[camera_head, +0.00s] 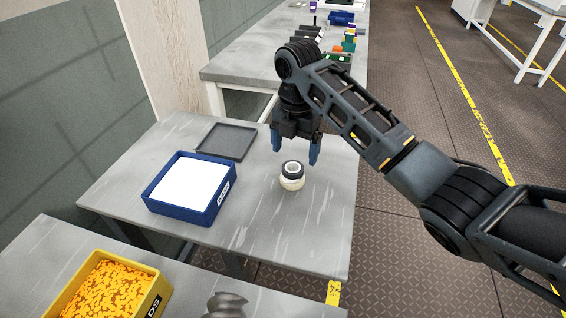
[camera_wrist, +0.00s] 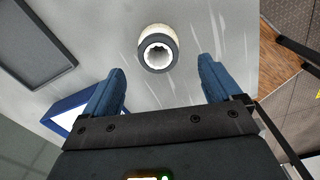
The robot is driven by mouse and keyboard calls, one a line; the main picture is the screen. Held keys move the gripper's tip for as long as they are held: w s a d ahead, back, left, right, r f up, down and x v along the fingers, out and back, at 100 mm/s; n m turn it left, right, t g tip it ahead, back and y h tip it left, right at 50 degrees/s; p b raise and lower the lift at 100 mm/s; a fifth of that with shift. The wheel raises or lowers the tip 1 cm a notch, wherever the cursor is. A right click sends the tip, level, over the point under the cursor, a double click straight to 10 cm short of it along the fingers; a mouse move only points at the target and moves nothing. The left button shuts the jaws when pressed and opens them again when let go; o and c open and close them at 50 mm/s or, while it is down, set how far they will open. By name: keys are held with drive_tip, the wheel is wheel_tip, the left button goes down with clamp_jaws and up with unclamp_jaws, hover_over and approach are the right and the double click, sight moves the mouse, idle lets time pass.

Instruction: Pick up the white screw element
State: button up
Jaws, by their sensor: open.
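The white screw element (camera_head: 291,182) is a short ring-shaped piece standing on the grey table, with a dark ring on its top and a hole through the middle. My gripper (camera_head: 296,155) is open and empty, pointing down above and slightly behind the element. The blue fingers (camera_wrist: 161,72) stand wide apart in the wrist view and do not appear to touch it.
A blue bin (camera_head: 150,203) with white contents and a flat dark grey tray (camera_head: 248,141) are on the same table, to the left. A yellow bin (camera_head: 158,297) of orange pieces and a grey screw part (camera_head: 226,305) are in front. Table around the element is clear.

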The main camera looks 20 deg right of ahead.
sight(293, 169)
wheel_tip(293, 169, down, 7)
drive_tip(key=shift+a+f+p, duration=0.15)
drive_tip(key=shift+p, duration=0.35)
drive_tip(key=shift+c, duration=0.3)
drive_tip(key=shift+w, duration=0.1)
drive_tip(key=c, duration=1.5)
